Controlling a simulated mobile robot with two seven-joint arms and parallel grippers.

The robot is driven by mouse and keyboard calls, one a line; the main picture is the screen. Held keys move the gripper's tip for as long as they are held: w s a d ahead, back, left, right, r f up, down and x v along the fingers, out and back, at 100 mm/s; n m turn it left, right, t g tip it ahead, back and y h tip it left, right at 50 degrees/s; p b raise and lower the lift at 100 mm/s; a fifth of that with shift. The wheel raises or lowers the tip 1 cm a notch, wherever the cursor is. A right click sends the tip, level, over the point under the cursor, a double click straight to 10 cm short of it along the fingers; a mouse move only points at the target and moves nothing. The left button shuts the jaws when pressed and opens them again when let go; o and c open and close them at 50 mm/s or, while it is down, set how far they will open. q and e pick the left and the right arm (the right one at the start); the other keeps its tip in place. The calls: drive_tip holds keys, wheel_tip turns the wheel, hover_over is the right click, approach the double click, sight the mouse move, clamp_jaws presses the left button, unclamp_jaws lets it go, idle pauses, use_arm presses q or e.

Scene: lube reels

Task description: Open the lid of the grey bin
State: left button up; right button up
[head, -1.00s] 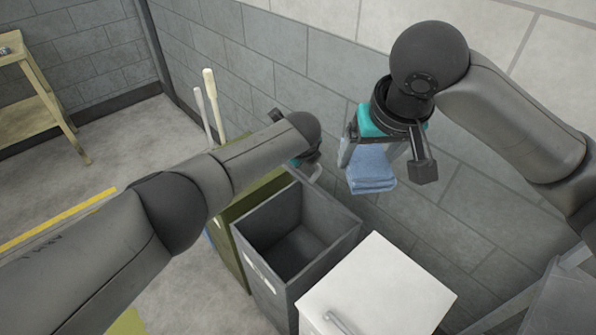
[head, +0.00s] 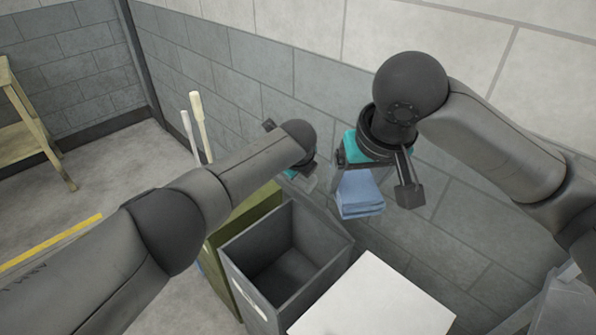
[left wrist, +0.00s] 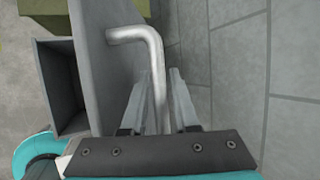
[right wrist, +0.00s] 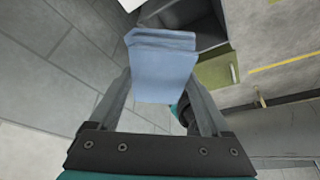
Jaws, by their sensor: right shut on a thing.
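The grey bin (head: 284,265) stands open at the top in the head view, and its empty-looking inside shows. Its grey lid (left wrist: 92,50) stands raised beside the bin opening in the left wrist view. A bent metal handle (left wrist: 135,33) sticks out from the lid. My left gripper (left wrist: 160,78) is open, with its fingers on both sides of the handle bar; in the head view the gripper (head: 303,174) is partly hidden by my arm. My right gripper (right wrist: 160,88) is shut on a folded blue cloth (right wrist: 165,72), held in the air right of the bin (head: 360,193).
A white-lidded bin (head: 375,300) stands right of the grey bin, and an olive green bin (head: 232,222) to its left. Two pale poles (head: 198,125) rise behind the green bin. A block wall (head: 430,230) runs close behind. A wooden table (head: 35,120) stands far left.

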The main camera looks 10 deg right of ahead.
use_arm(q)
drive_tip(key=shift+r, duration=0.1)
use_arm(e)
drive_tip(key=shift+r, duration=0.1)
